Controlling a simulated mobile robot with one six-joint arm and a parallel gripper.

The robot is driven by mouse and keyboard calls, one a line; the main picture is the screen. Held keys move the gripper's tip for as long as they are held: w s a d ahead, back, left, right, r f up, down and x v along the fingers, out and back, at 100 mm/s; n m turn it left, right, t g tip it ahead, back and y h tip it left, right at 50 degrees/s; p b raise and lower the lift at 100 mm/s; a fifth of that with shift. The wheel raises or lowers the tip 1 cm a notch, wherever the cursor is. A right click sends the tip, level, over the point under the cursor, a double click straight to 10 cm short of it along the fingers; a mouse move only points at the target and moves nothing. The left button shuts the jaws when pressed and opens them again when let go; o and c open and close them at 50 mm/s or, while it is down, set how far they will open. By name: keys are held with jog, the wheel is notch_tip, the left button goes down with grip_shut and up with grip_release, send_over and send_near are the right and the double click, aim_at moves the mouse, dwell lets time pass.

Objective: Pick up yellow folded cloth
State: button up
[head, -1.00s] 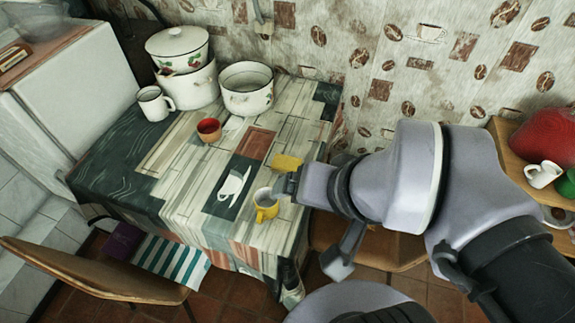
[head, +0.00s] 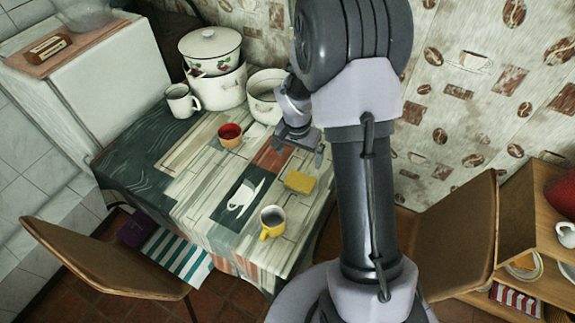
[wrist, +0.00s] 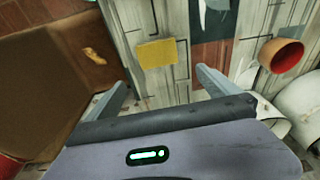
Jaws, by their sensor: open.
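The yellow folded cloth (head: 300,182) lies flat on the table, a small square beside the printed cup picture and behind the yellow mug. In the wrist view the cloth (wrist: 157,53) shows whole, ahead of my gripper and between the lines of its two fingers. My gripper (head: 298,148) is above the table, behind the cloth and apart from it. In the wrist view my gripper (wrist: 160,84) is open with nothing between its fingers.
A yellow mug (head: 272,221) stands near the cloth at the table's front. A red cup (head: 230,135), white mug (head: 181,101) and enamel pots (head: 219,88) stand further back. A chair (head: 452,237) is to the right. The table (head: 160,178) is bare at left.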

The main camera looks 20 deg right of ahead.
jog(key=b, duration=0.3)
send_over(300, 181)
notch_tip(300, 181, down, 9)
jog(key=shift+a+f, duration=0.1)
jog(key=shift+a, duration=0.05)
jog(key=f+b, duration=0.1)
jog(key=f, duration=0.1)
jog(key=f+b, duration=0.1)
jog(key=f, duration=0.2)
jog(key=shift+d+f, duration=0.2)
jog(key=shift+f, duration=0.15)
jog(key=shift+r, duration=0.15)
jog(key=c, duration=1.1)
